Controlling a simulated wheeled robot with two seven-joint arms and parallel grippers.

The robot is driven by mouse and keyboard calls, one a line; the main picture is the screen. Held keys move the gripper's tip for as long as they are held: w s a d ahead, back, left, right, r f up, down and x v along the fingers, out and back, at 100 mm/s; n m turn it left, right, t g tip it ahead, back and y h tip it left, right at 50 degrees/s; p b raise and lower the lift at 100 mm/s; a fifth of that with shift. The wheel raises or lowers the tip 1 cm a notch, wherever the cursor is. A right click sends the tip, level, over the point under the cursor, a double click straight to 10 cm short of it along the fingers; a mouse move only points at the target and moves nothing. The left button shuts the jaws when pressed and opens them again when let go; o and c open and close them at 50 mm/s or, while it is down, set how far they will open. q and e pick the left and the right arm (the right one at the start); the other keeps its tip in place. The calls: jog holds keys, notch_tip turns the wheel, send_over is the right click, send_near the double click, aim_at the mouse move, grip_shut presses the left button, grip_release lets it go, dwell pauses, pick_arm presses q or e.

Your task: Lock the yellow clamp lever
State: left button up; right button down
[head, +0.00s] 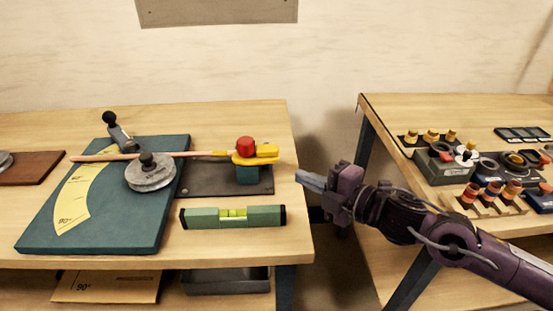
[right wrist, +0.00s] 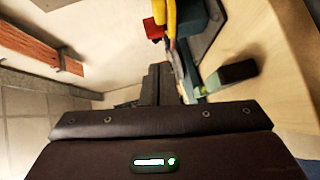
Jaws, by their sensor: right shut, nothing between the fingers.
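The yellow clamp lever (head: 265,152) lies about level at the right end of the copper tube (head: 190,154), beside a red knob (head: 245,146) and above a dark green clamp block (head: 247,175). In the right wrist view the yellow lever (right wrist: 170,16) and red knob (right wrist: 152,28) show at the top, beyond the fingers. My right gripper (head: 308,181) is shut and empty, just off the bench's right edge, to the right of and lower than the lever, not touching it. It shows in the wrist view (right wrist: 158,82). My left gripper is out of view.
A green spirit level (head: 232,217) lies in front of the clamp. A grey disc (head: 150,177) and dark-knobbed handle (head: 118,130) stand on the teal board (head: 130,230). A gap separates this bench from the right table (head: 480,105), which holds several fittings.

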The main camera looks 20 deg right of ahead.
jog(key=w, duration=0.2)
send_near(261, 152)
jog(key=shift+w+a, duration=0.55)
jog(key=shift+a, duration=1.4)
jog(key=w, duration=0.2)
jog(key=w+d, duration=0.1)
jog(key=w, duration=0.1)
jog(key=shift+f+p, duration=0.35)
jog(key=shift+s, duration=0.1)
